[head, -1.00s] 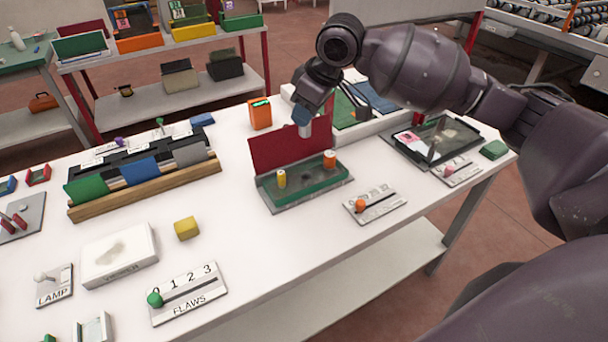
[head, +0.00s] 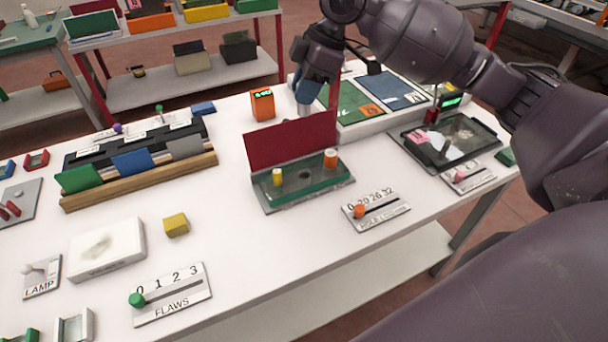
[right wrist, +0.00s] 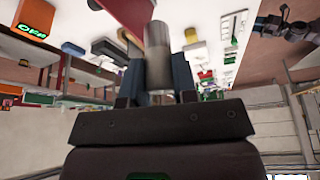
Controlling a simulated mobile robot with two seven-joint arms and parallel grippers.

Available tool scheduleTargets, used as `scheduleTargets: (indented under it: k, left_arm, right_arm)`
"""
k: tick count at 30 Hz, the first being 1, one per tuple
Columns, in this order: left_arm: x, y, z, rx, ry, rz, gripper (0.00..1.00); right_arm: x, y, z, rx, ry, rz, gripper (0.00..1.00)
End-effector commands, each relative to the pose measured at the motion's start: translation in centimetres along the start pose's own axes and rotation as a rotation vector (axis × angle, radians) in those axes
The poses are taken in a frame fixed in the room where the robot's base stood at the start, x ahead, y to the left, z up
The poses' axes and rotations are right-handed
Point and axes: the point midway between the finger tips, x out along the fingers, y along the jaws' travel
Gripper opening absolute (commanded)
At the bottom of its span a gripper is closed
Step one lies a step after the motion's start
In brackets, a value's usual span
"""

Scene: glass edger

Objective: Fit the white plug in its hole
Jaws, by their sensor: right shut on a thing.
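My right gripper (head: 306,92) is shut on the white plug (head: 304,97), a pale cylinder. In the head view it shows above the top edge of the red panel, apart from the plug block. In the right wrist view the plug (right wrist: 158,55) stands between the two dark fingers. The plug block (head: 310,188) is a green-topped grey base with an upright red panel (head: 290,140) behind it. A yellow plug (head: 278,177) stands at its left and an orange plug (head: 330,158) at its right. A dark empty hole (head: 305,174) lies between them. My left gripper is out of view.
An orange box with a green display (head: 262,104) stands behind the red panel. Green and blue mats (head: 360,103) lie on a raised tray behind. A slider plate (head: 376,210) is at front right. A yellow cube (head: 176,224) and file rack (head: 140,180) are left.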

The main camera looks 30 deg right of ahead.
Motion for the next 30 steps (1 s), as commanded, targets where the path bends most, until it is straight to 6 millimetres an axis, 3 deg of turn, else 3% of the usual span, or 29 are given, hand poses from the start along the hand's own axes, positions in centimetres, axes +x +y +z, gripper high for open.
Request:
scheduleTargets:
  k: [10,18,30]
  left_arm:
    - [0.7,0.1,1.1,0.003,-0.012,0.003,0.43]
    - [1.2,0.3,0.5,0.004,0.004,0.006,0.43]
    - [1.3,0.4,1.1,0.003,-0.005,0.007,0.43]
  right_arm:
    - [6.9,-0.1,2.9,0.003,-0.002,-0.008,0.00]
    - [11.7,-0.1,4.9,0.003,-0.001,-0.006,0.00]
    - [14.4,-0.1,6.0,0.003,-0.001,-0.004,0.00]
